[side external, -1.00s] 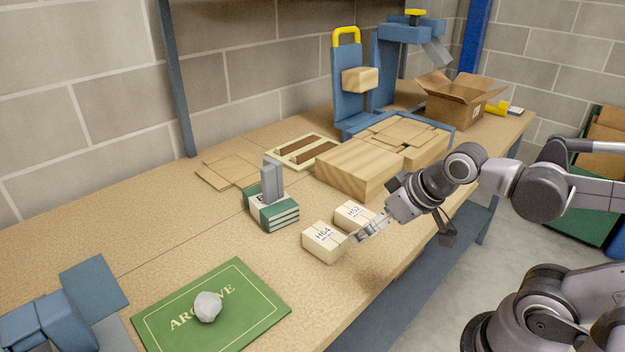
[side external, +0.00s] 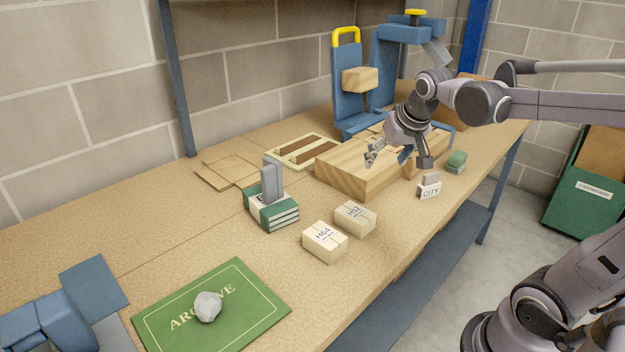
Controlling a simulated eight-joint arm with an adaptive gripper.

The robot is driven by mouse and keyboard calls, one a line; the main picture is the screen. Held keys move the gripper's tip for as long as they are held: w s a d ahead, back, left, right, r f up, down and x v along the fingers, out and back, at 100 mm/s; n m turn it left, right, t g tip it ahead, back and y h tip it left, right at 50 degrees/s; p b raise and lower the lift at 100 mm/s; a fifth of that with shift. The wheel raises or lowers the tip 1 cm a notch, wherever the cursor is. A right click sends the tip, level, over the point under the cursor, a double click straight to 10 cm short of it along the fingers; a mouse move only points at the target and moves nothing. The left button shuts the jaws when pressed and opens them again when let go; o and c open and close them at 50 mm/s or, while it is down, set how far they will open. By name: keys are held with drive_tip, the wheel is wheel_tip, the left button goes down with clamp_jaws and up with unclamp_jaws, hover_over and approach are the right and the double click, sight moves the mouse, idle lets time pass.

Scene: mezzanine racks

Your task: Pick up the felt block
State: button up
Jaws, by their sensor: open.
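A small green block (side external: 457,158) with a paler lower part sits at the table's right edge; it may be the felt block, but its material is hard to tell. A grey upright block (side external: 271,183) on a green-and-white stack (side external: 272,212) could also be felt. My gripper (side external: 376,153) is open and empty, in the air over the near wooden block (side external: 358,175). It is left of the green block and up and to the right of the grey one, apart from both.
Two cream boxes (side external: 325,241) (side external: 355,218) stand at the front edge. A CITY stamp-like piece (side external: 429,187) stands near the green block. A green ARCHIVE mat (side external: 250,312) carries a grey lump (side external: 207,306). A blue stand (side external: 347,95) rises behind.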

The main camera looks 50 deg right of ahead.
drive_tip(key=w+d+m+g+h, duration=0.15)
drive_tip(key=d+m, duration=0.25)
drive_tip(key=d, duration=0.9)
drive_tip(key=m+g, duration=0.4)
drive_tip(key=m, duration=0.4)
approach(459, 154)
drive_tip(key=x, duration=0.4)
drive_tip(key=shift+s+f, duration=0.25)
drive_tip(key=shift+s, duration=0.1)
drive_tip(key=shift+w+x, duration=0.2)
drive_tip(key=shift+x, duration=1.35)
drive_tip(key=shift+w+x, duration=0.2)
drive_tip(key=shift+x, duration=1.35)
drive_tip(key=shift+c, duration=0.3)
drive_tip(key=c, duration=1.2)
